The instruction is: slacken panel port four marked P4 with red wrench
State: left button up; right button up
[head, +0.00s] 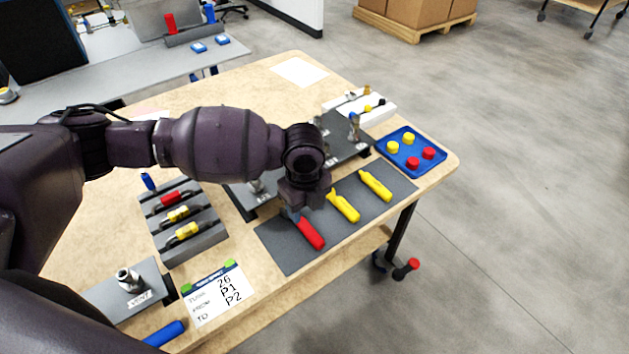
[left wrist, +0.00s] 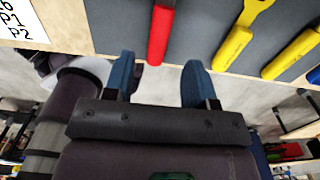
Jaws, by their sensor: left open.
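The red wrench (head: 310,233) lies on a dark grey mat (head: 285,258), its handle toward the table's front edge. Its head is hidden under my left gripper (head: 306,207). In the left wrist view my left gripper (left wrist: 161,78) is open and empty, and the red wrench's handle (left wrist: 159,35) lies beyond the gap between its blue fingers. The port panel (head: 345,152) lies behind the mat, partly covered by my arm. Metal fittings (head: 354,128) stand on it; I cannot read which is P4. My right gripper is not in view.
Two yellow wrenches, one in the middle (head: 343,207) and one at right (head: 375,186), share the mat. A blue tray (head: 410,163) holds red and yellow caps. A grey rack (head: 192,247) and a task card (head: 219,294) sit left of the mat.

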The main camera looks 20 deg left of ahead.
aim_at(306, 226)
pick_arm(q)
jog(key=shift+w, duration=0.15)
jog(key=shift+s+f+b, duration=0.25)
jog(key=shift+f+b, duration=0.25)
jog(key=shift+b, duration=0.05)
jog(key=shift+f, duration=0.35)
jog(key=shift+f+b, duration=0.85)
jog(key=shift+b, duration=0.1)
jog(key=shift+w+f, duration=0.1)
jog(key=shift+f, duration=1.35)
jog(key=shift+c, duration=1.3)
grip_shut()
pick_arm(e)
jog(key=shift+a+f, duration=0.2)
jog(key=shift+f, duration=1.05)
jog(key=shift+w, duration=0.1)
